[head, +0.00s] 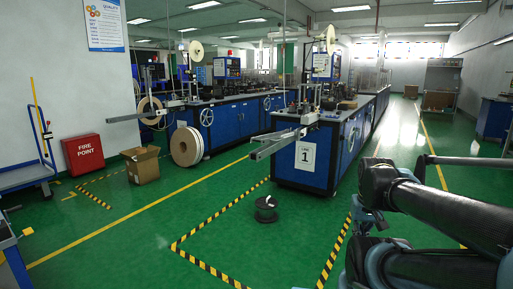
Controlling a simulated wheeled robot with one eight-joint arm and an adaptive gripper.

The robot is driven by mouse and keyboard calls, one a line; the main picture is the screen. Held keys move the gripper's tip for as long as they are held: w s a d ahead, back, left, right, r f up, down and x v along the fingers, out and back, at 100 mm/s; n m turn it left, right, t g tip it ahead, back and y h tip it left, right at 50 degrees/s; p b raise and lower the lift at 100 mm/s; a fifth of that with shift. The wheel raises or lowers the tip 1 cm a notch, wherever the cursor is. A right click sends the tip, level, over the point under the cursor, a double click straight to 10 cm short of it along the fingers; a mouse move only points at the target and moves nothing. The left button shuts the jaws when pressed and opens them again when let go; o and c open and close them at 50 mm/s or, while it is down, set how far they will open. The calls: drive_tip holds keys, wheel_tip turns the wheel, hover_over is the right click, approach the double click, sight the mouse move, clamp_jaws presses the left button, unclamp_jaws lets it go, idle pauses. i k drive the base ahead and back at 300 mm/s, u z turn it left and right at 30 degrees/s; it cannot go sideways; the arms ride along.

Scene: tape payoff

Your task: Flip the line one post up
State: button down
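The line 1 bench (300,172) is blue with a dark top, and a white sheet (305,156) reading "LINE 1" is on its end panel. The line one post (277,145) is a pale metal arm that sticks out from the near end of the bench towards the left. It lies about level, folded down, with no reel visible on it. A metal bracket (310,116) stands at its bench end. My dark arm (430,212) fills the lower right, apart from the post. I cannot make out my gripper's fingers.
A black spool (265,209) lies on the green floor before the bench, inside black and yellow floor tape (219,216). Another bench (232,122) stands behind, with a large reel (187,147) by it. A cardboard box (142,165) is farther left. Open floor lies ahead.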

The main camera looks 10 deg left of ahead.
sight(279, 136)
drive_tip(key=i, duration=0.9)
